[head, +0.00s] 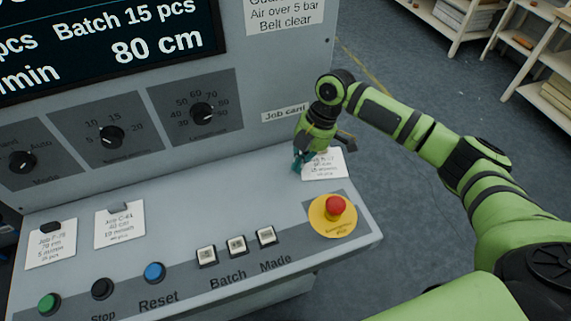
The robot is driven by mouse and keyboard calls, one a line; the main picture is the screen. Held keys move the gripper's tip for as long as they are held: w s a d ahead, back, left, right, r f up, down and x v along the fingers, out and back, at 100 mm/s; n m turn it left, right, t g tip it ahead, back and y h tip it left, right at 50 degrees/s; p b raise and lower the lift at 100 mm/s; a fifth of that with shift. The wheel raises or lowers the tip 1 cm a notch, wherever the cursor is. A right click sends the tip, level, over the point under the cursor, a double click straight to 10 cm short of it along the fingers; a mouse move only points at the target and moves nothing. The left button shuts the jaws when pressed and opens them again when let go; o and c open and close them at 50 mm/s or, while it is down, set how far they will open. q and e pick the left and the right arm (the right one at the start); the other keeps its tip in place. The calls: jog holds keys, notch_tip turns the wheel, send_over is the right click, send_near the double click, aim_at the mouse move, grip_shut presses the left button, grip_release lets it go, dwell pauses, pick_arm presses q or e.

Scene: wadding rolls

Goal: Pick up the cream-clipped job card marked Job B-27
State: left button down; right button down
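A white job card (325,165) lies at the right end of the console's sloping desk. Its top line is partly covered and small; it seems to end in 27. Its clip is hidden behind my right gripper. My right gripper (299,164) points down at the card's left edge, its teal fingertips close to the desk. I cannot tell whether they touch the card or whether they are open. Two other cards lie at the left: one with a black clip (50,227) and one with a grey clip (118,208), marked Job C-41. My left gripper is not in view.
A red emergency stop button (336,206) on a yellow plate sits just in front of the right card. Several push buttons line the desk's front. The upright panel (262,90) with knobs and a job card label rises behind. Shelves (545,75) stand far right.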

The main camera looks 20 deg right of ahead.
jog(key=shift+w+d, duration=0.1)
jog(key=shift+d, duration=1.1)
jog(key=shift+a, duration=0.1)
jog(key=shift+a, duration=0.1)
